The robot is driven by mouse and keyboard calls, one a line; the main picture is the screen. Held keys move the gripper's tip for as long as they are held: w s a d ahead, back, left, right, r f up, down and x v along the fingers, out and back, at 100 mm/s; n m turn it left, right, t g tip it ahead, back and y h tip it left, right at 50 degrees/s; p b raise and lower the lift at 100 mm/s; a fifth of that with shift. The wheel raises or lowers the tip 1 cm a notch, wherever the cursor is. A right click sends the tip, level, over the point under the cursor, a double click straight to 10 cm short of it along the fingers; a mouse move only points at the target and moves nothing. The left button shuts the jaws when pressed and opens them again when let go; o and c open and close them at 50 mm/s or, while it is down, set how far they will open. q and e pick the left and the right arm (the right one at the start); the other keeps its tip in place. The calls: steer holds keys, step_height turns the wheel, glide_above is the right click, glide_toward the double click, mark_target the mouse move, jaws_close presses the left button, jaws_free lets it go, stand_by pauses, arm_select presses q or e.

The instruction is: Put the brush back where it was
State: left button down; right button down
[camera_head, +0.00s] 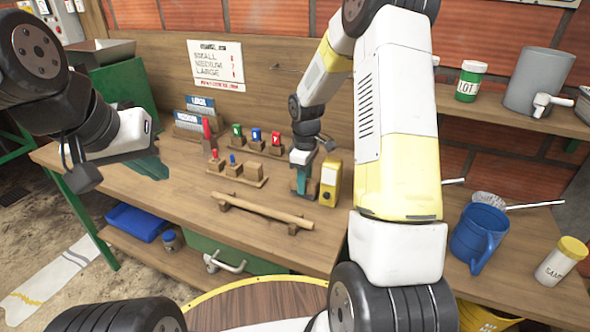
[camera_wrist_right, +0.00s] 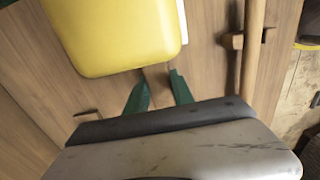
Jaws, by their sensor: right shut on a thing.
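My right gripper (camera_head: 301,184) points down at the bench, just left of a yellow case (camera_head: 331,183). In the right wrist view its green fingertips (camera_wrist_right: 160,92) are close together on a small brown wooden piece (camera_wrist_right: 157,82), which looks like part of the brush; the rest of it is hidden. My left gripper (camera_head: 150,165) hangs over the left end of the bench, away from the objects; I cannot tell how far its fingers are apart. A round wooden rod (camera_head: 268,212) lies across a low two-post rest in front of my right gripper.
Small wooden blocks with red, blue and green tools (camera_head: 256,137) stand behind and left of my right gripper. A sign (camera_head: 215,64) hangs on the back board. A blue jug (camera_head: 478,236) and a yellow-lidded jar (camera_head: 562,261) stand on the right. The bench's front left is clear.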

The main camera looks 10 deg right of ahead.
steer(key=c, duration=1.1)
jaws_free()
step_height(320, 180, up, 12)
steer(key=s+r+m+t, duration=0.3)
steer(key=s+r+m, duration=0.2)
steer(key=s+r, duration=0.6)
steer(key=shift+s+a+r+m+t+y, duration=0.45)
steer(key=shift+s+m, duration=0.5)
steer(key=shift+s, duration=1.25)
steer(key=shift+s+a+r+m+t+y, duration=0.3)
steer(key=shift+s+r+m+t, duration=0.45)
steer(key=shift+s, duration=1.5)
steer(key=shift+s+a+r+m+t+y, duration=0.35)
steer(key=shift+s+m, duration=0.75)
steer(key=shift+s, duration=1.1)
steer(key=shift+f, duration=0.1)
